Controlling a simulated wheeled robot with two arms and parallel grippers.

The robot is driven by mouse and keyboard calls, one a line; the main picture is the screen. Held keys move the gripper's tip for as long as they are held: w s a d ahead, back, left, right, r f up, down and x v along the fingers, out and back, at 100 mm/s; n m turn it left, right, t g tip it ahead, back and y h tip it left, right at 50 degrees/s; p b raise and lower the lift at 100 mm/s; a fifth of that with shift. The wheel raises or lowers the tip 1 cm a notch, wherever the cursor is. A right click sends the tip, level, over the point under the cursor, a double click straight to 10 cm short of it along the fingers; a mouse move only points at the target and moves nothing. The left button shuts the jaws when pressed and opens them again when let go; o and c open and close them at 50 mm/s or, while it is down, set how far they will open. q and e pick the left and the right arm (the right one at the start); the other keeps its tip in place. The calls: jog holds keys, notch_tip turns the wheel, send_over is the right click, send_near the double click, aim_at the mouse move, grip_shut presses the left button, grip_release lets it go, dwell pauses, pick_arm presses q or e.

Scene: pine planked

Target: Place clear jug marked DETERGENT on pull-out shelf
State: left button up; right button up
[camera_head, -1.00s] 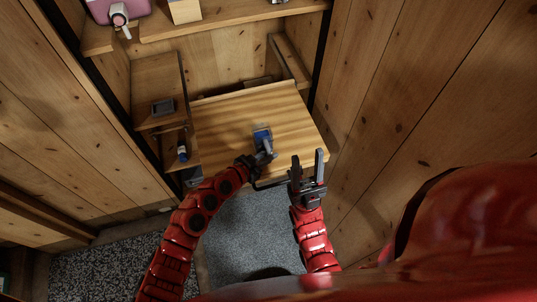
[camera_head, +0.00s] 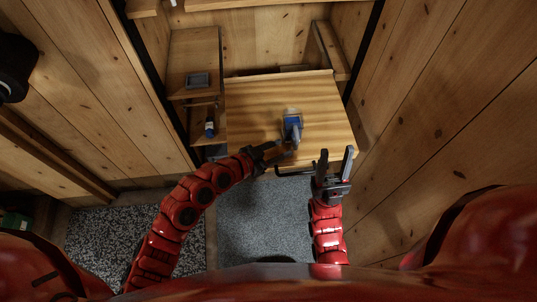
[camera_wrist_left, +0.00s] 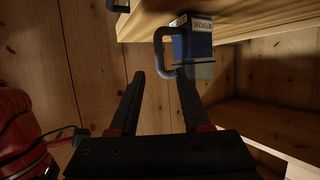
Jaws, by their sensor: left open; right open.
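The jug (camera_head: 292,126), clear with a blue lower part, stands on the pull-out shelf (camera_head: 320,100) near its front edge. In the left wrist view the jug (camera_wrist_left: 196,42) shows a label, too small to read surely, and a grey handle at its left. The shelf's wooden edge also shows there (camera_wrist_left: 250,22).
A side shelf at left holds a small grey tray (camera_head: 197,80); a blue and white bottle (camera_head: 210,128) stands below it. Plank walls (camera_head: 440,110) close in on the right. A dark handle bar (camera_head: 292,173) runs under the shelf front. Bare shelf surrounds the jug.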

pick_arm(q)
jog(key=shift+b+v, duration=0.45)
jog(key=shift+v, duration=1.7)
